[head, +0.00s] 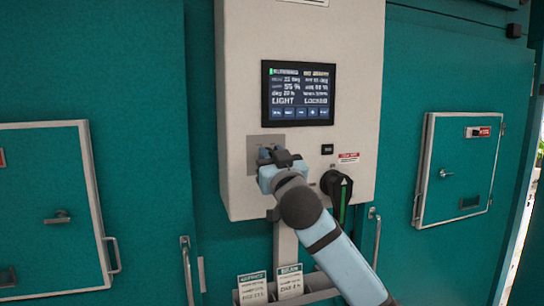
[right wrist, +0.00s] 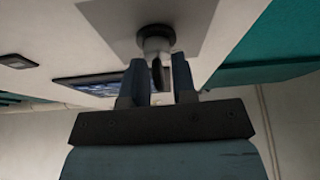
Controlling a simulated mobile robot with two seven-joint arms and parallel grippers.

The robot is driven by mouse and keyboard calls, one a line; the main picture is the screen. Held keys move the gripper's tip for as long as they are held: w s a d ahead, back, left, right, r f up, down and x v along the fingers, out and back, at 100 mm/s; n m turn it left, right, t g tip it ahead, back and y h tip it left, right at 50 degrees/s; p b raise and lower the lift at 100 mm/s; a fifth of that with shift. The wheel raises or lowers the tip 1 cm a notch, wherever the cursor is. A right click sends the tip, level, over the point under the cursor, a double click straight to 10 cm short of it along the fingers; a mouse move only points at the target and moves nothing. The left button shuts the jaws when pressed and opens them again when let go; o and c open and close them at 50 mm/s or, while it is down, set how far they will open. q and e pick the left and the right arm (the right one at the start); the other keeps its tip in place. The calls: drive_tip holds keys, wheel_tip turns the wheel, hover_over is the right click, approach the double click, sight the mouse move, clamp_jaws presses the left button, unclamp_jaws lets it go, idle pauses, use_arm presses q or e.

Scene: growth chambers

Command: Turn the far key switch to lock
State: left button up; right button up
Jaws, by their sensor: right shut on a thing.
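The key switch (right wrist: 155,38) sits on a grey square plate (head: 252,141) on the pale control box, below its screen. In the right wrist view it has a dark round collar with a lighter barrel, and a dark flat key (right wrist: 157,72) sticks out of it. My right gripper (head: 268,156) is at the plate and hides most of the switch in the head view. Its two fingers (right wrist: 157,86) are shut on the key, one on each side. The key's exact angle is hard to tell. My left gripper is not in view.
The screen (head: 298,93) above appears to read "LIGHT" and "LOCKED". A black rotary handle (head: 337,187) with a green arrow is close to the right of my arm. Teal chamber doors (head: 462,165) flank the box. Label cards (head: 290,281) stand in a holder below.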

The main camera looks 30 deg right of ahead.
drive_tip(key=n+y+p, duration=0.1)
drive_tip(key=n+y, duration=0.1)
drive_tip(key=n, duration=0.2)
drive_tip(key=shift+r+p, duration=0.1)
drive_tip(key=shift+p, duration=0.25)
drive_tip(key=shift+a+n+y+p, duration=0.1)
drive_tip(key=shift+n+y+p, duration=0.75)
drive_tip(key=shift+n, duration=0.75)
drive_tip(key=shift+n+y, duration=0.25)
drive_tip(key=shift+n, duration=0.05)
drive_tip(key=o, duration=0.6)
drive_tip(key=shift+f, duration=0.2)
